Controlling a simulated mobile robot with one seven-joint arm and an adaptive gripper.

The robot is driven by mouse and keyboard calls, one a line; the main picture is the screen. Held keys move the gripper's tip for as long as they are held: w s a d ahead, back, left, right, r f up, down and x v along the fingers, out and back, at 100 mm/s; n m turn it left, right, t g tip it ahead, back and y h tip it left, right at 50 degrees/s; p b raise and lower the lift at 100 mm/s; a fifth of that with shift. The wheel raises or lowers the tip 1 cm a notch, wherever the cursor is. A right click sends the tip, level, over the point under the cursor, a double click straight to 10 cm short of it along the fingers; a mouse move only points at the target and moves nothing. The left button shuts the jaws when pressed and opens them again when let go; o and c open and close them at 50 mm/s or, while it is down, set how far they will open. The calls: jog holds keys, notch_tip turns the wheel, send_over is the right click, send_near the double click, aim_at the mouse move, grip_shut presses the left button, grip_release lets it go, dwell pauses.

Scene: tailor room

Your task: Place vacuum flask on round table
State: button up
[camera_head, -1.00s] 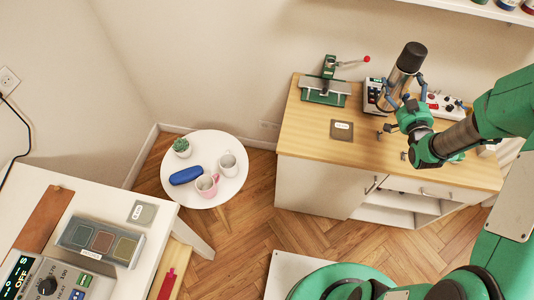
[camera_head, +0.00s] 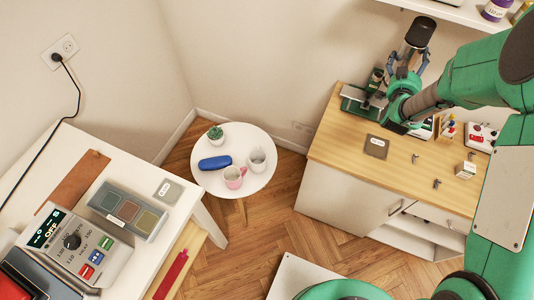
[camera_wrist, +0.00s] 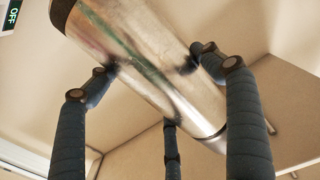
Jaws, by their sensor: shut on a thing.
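The vacuum flask (camera_head: 410,42) is a steel cylinder with a dark top. In the head view it is held upright or slightly tilted above the wooden cabinet. My gripper (camera_head: 403,68) is shut on it. In the wrist view the flask (camera_wrist: 150,62) is a shiny metal body between the dark blue fingers of my gripper (camera_wrist: 160,85). The round table (camera_head: 262,183) is white and stands lower, left of the cabinet, apart from the flask.
The round table bears a potted plant (camera_head: 215,133), a blue case (camera_head: 214,163), a pink-and-white mug (camera_head: 234,177) and a white mug (camera_head: 257,160). The cabinet top (camera_head: 350,145) is at right, a white desk (camera_head: 75,150) at left.

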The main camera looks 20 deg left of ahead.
jog(key=s+a+f+m+h, duration=0.1)
jog(key=s+a+m+h, duration=0.1)
jog(key=a, duration=1.2)
jog(key=s+a+f+m+h, duration=0.1)
jog(key=a+h, duration=0.2)
jog(key=a, duration=1.2)
jog(key=s+a+f+m+g+h+p, duration=0.1)
jog(key=s+a+f, duration=0.4)
jog(key=s+a, duration=0.7)
jog(key=s+a+f+m+g+h+p, duration=0.1)
jog(key=s+a+f, duration=0.3)
jog(key=s+a, duration=0.75)
notch_tip(320, 180, down, 18)
jog(key=shift+w+r, duration=0.15)
jog(key=shift+w, duration=0.25)
jog(key=shift+a, duration=0.1)
jog(key=shift+f+b, duration=0.75)
jog(key=shift+f, duration=2.2)
